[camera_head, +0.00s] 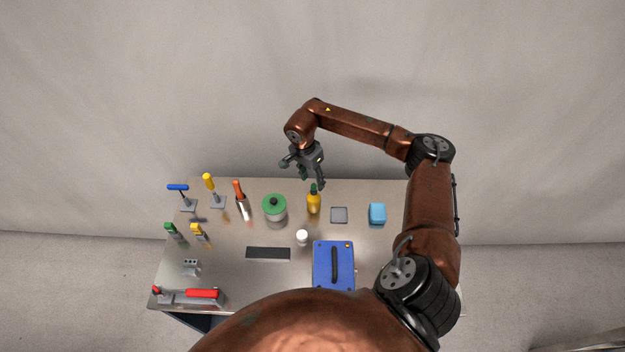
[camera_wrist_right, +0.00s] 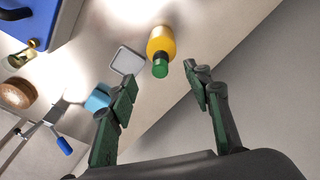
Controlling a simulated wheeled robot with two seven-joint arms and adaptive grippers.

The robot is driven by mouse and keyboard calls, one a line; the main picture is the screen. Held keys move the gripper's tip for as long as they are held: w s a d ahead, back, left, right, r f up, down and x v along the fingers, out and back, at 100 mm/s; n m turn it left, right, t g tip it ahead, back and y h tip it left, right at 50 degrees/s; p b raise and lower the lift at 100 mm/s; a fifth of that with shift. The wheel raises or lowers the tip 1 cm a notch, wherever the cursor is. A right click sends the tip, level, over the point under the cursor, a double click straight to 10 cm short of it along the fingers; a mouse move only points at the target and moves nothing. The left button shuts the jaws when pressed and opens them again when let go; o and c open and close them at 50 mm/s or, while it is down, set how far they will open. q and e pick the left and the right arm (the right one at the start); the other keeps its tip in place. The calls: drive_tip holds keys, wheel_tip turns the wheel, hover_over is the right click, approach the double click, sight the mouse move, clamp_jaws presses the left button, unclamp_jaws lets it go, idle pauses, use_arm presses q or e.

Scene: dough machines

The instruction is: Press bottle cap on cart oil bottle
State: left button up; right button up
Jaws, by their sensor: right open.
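The oil bottle (camera_head: 313,205) is yellow with a green cap (camera_head: 313,188) and stands upright near the back edge of the cart top. My right gripper (camera_head: 303,174) is open and empty, just behind and above the bottle. In the right wrist view, the yellow bottle (camera_wrist_right: 161,40) and its green cap (camera_wrist_right: 160,69) show between and beyond the two open fingers (camera_wrist_right: 162,80). I see no contact between fingers and cap. My left gripper is not in view.
On the metal cart (camera_head: 225,272), a green-lidded jar (camera_head: 274,208) stands left of the bottle and a grey square pad (camera_head: 339,215) and blue block (camera_head: 377,213) lie right. A white-capped item (camera_head: 302,237) and blue case (camera_head: 334,265) are nearer. Several tools stand at left.

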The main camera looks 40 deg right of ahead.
drive_tip(key=shift+a+r, duration=0.1)
drive_tip(key=shift+r, duration=0.5)
wheel_tip(320, 180, up, 12)
drive_tip(key=a, duration=0.1)
drive_tip(key=shift+w+a, duration=0.25)
idle(1.2)
